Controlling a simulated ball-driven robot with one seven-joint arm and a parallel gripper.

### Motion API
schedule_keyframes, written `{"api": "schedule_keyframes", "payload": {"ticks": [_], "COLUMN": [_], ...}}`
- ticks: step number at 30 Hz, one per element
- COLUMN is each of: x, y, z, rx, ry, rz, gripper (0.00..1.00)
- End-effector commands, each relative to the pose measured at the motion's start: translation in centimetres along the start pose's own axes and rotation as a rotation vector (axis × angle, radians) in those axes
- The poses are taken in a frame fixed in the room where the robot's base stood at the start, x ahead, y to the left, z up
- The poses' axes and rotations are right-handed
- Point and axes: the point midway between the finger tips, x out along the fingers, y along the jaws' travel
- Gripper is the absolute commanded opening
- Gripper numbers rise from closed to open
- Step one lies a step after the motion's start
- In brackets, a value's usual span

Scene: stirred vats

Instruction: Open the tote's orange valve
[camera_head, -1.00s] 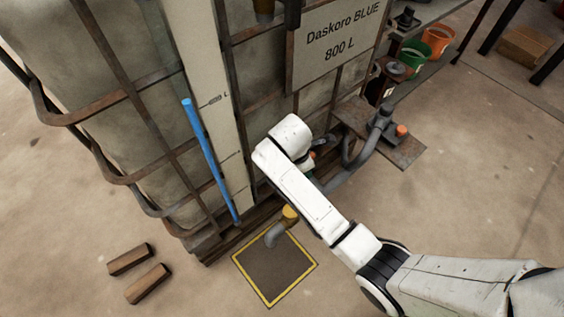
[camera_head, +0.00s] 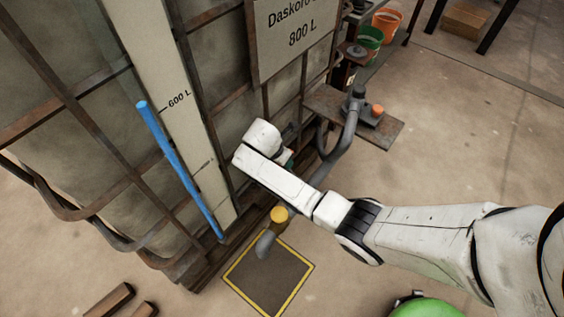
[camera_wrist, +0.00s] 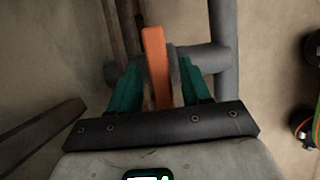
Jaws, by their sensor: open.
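The orange valve handle (camera_wrist: 156,60) stands upright in the middle of the wrist view, in front of a grey pipe (camera_wrist: 222,50). My gripper (camera_wrist: 160,78) is open, with one teal finger on each side of the handle. Gaps show between the handle and both fingers. In the head view my white arm hides the orange handle and most of my gripper at the tote's lower front. The tote (camera_head: 110,145) is a pale tank in a rusty metal cage, with a sign (camera_head: 293,28) reading 800 L.
A grey pipe runs to a low plate (camera_head: 385,135) at right. Buckets (camera_head: 387,20) stand behind. Floor at right is clear.

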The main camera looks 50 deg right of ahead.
Motion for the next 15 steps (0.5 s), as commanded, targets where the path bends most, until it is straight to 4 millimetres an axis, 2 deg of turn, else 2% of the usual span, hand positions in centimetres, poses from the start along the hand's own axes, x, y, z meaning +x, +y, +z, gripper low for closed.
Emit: {"api": "schedule_keyframes", "payload": {"ticks": [4,13,15], "x": [0.97,1.04,1.03], "y": [-0.02,-0.01,-0.01], "z": [-0.01,0.00,0.00], "rx": [0.000,0.000,0.000], "ry": [0.000,0.000,0.000], "rz": [0.000,0.000,0.000], "gripper": [0.48,0.48,0.41]}}
